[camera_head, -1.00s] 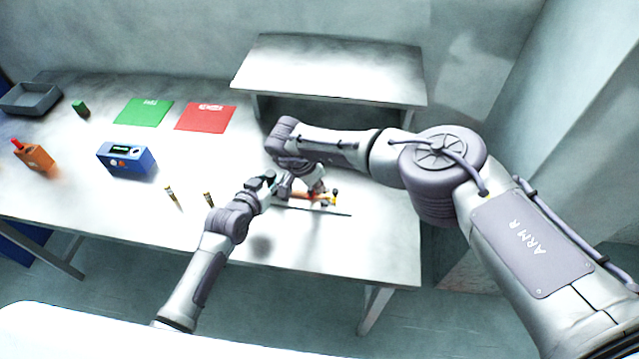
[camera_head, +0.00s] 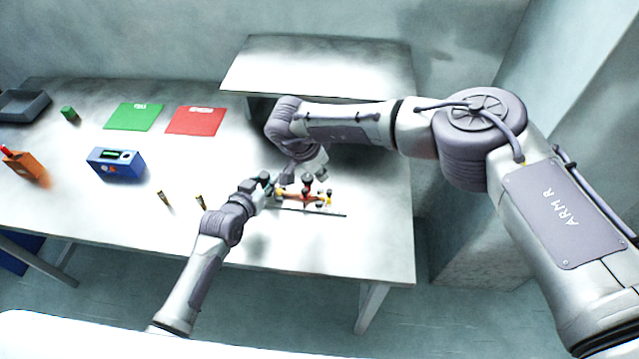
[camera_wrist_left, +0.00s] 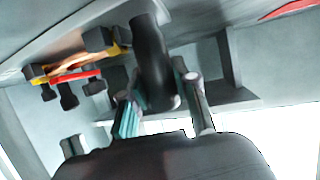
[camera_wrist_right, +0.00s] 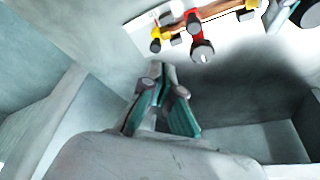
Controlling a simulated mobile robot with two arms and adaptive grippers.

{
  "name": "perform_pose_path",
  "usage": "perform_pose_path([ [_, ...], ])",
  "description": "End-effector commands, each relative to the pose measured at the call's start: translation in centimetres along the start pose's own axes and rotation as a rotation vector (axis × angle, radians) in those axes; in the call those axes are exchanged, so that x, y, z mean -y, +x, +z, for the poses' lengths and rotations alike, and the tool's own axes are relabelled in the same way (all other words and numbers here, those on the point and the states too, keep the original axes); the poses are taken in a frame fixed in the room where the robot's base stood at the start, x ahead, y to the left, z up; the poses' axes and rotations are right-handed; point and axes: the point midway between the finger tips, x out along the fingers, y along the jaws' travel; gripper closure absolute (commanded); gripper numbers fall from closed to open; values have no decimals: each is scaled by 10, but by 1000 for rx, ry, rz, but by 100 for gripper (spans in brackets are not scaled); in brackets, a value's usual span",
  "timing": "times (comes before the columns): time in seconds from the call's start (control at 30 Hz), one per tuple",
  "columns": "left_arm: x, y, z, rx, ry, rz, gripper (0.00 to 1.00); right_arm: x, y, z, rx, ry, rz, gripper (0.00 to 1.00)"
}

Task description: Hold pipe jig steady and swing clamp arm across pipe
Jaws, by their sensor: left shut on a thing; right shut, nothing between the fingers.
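The pipe jig (camera_head: 316,198) lies near the front edge of the table, with a brown pipe (camera_wrist_right: 218,17) along it and yellow end pieces. Red clamp parts with a dark round knob (camera_wrist_right: 202,50) show on it; whether the clamp arm lies across the pipe I cannot tell. My left gripper (camera_wrist_left: 158,88) is shut on a dark cylindrical handle (camera_wrist_left: 151,45) at the jig's left end. My right gripper (camera_wrist_right: 160,82) is shut and empty, apart from the jig and behind it; its wrist partly hides its fingers in the head view.
A blue box (camera_head: 116,163), an orange block (camera_head: 25,166), two small upright pegs (camera_head: 164,198), green (camera_head: 134,116) and red (camera_head: 195,121) mats and a grey tray (camera_head: 22,106) are on the left. A raised shelf (camera_head: 318,65) stands behind. The table right of the jig is clear.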

Motion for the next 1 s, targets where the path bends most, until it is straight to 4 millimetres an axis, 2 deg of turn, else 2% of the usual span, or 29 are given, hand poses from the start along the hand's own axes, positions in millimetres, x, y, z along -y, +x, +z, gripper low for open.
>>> perform_pose_path([
  [0.1,1,0,0,0,1,-2,100,6,-23,-2,-1,-1,-3,100],
  [0.3,2,0,0,0,1,-2,100,11,-43,-4,-1,-1,-1,100],
  [0.77,2,0,0,0,2,-3,100,11,-46,-5,-1,0,0,100],
  [0.8,2,0,0,0,2,-3,64,11,-45,-5,-1,0,0,100],
  [0.93,2,0,0,0,2,-3,43,11,-45,-5,-1,0,0,100],
  [1.0,2,0,0,0,2,-3,42,11,-45,-5,-1,0,0,100],
])
